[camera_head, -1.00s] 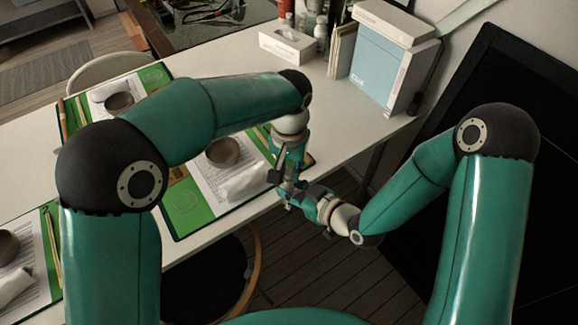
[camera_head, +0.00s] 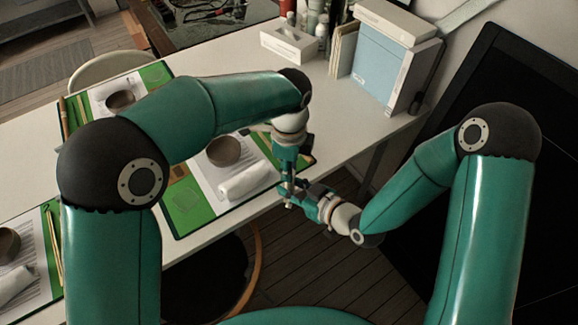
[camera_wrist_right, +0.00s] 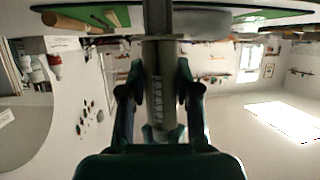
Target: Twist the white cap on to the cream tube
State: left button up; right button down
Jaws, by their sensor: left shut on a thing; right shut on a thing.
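My left gripper (camera_head: 289,183) points down beyond the front edge of the table, just above and left of my right gripper (camera_head: 308,197). The two nearly touch. The cream tube (camera_wrist_right: 157,75) stands lengthwise in the right wrist view, grey in shadow, with lettering along it. The fingers of my right gripper (camera_wrist_right: 156,95) close on it from both sides. My left gripper is shut on what seems to be the white cap. The cap is too small and too covered by the fingers to make out, so I cannot tell how it sits on the tube.
The white table (camera_head: 335,125) bears green mats with papers, a brown bowl (camera_head: 223,151) and a rolled white cloth (camera_head: 243,181). A tissue box (camera_head: 287,43) and a blue binder (camera_head: 380,70) stand farther back. Open space over the floor surrounds the grippers.

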pick_arm(q)
jog(key=o, duration=0.7)
jog(key=shift+o, duration=0.2)
notch_tip(320, 180, up, 12)
jog(key=shift+f, duration=0.1)
dwell(0.5)
